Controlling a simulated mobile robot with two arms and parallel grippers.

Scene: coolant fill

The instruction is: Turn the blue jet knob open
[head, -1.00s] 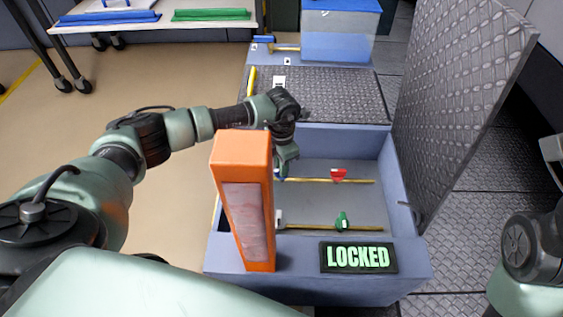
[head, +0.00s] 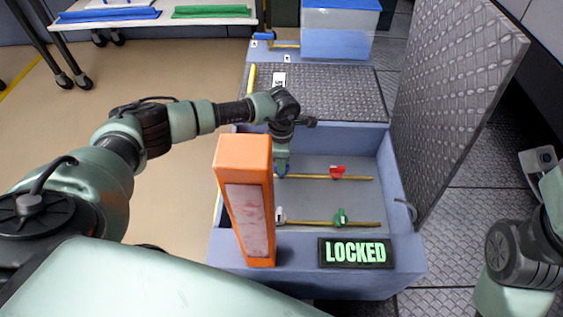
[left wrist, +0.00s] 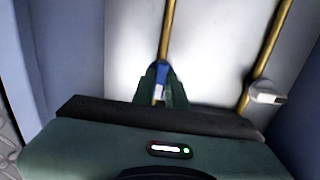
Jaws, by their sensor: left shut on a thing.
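The blue jet knob (head: 281,174) sits on the left end of the upper brass pipe inside the open blue-grey box (head: 399,183). My left gripper (head: 282,165) reaches down over the box, its fingers at the blue knob. In the left wrist view the blue knob (left wrist: 162,70) stands on a brass pipe, and my left gripper's green fingers (left wrist: 161,86) are shut around it. The fingers hide part of the knob, so I cannot tell its exact angle. My right arm shows at the right edge; its fingers are not visible.
The same pipe carries a red knob (head: 338,172). The lower pipe has a white knob (head: 280,216) and a green knob (head: 341,216). A tall orange block (head: 247,205) and a LOCKED sign (head: 355,253) are on the front rim. A raised metal lid (head: 455,100) stands at the right.

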